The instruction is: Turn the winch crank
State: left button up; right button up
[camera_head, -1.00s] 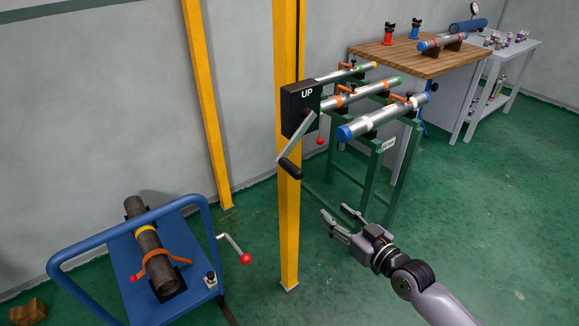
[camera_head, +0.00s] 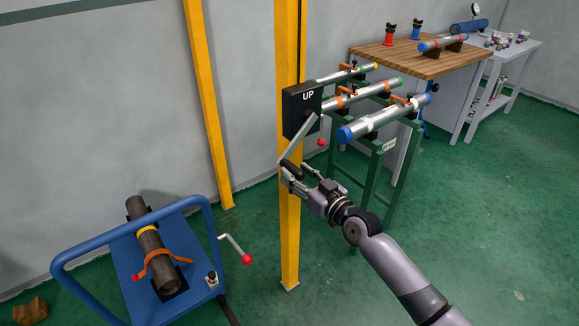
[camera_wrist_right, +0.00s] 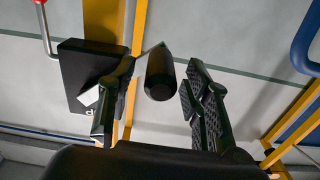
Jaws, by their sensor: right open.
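The winch is a black box (camera_head: 301,107) marked "UP" on a yellow post (camera_head: 289,225). Its silver crank arm (camera_head: 299,137) slopes down and left to a black handle grip (camera_head: 292,169). My right gripper (camera_head: 293,178) is at the handle with its fingers open around it. In the right wrist view, the handle (camera_wrist_right: 159,76) sits between the two spread fingers (camera_wrist_right: 155,110), with gaps on both sides and nothing gripped. The black box (camera_wrist_right: 88,75) shows left of it there. My left gripper is not in view.
A blue cart (camera_head: 122,268) holding a dark pipe (camera_head: 150,244) stands at lower left, with a red-knobbed crank (camera_head: 236,246) beside it. A green rack (camera_head: 375,165) with several silver pipes is close behind the winch. A wooden bench (camera_head: 440,58) stands farther back. Floor at right is clear.

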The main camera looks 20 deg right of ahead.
aim_at(290, 167)
jog(key=shift+x, duration=1.95)
jog(key=shift+c, duration=0.2)
grip_shut()
